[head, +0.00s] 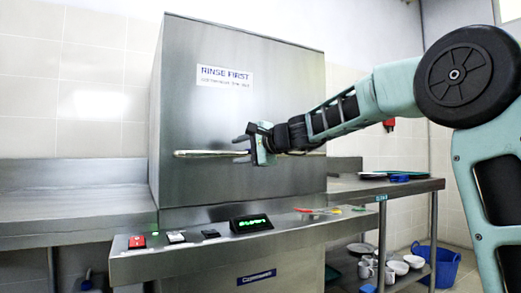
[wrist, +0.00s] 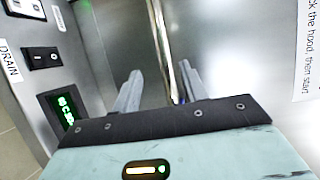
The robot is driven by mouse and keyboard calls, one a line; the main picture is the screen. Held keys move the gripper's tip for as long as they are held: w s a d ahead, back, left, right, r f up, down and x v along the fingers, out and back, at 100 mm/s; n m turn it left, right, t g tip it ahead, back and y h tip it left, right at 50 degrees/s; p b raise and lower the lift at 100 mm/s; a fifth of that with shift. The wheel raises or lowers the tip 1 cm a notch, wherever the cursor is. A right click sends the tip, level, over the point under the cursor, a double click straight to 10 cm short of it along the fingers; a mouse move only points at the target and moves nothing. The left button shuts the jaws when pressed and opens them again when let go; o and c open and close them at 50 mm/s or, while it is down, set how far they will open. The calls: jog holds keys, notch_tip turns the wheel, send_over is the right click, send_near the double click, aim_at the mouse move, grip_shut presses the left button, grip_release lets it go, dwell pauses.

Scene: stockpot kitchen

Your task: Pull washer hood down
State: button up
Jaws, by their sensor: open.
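The washer hood (head: 215,115) is a large stainless steel box with a "RINSE FIRST" label, above the washer's base (head: 190,262). Its lower edge looks close to the base; any gap is hard to judge. A horizontal handle bar (head: 200,153) crosses its front. My gripper (head: 243,143) is open at the middle of this bar. In the wrist view, the handle bar (wrist: 163,40) runs between the spread fingers of my gripper (wrist: 160,78), nearer the right finger. Contact with the bar cannot be told.
The control ledge below has a red switch (head: 137,241) and a lit green display (head: 251,223). A steel counter (head: 70,200) adjoins at left. At right, a side table (head: 400,186) carries trays, with dishes on its lower shelf and a blue basket (head: 437,266) beside it.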

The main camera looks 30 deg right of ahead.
jog(key=v, duration=0.7)
jog(key=shift+s+d, duration=0.15)
jog(key=shift+s, duration=0.2)
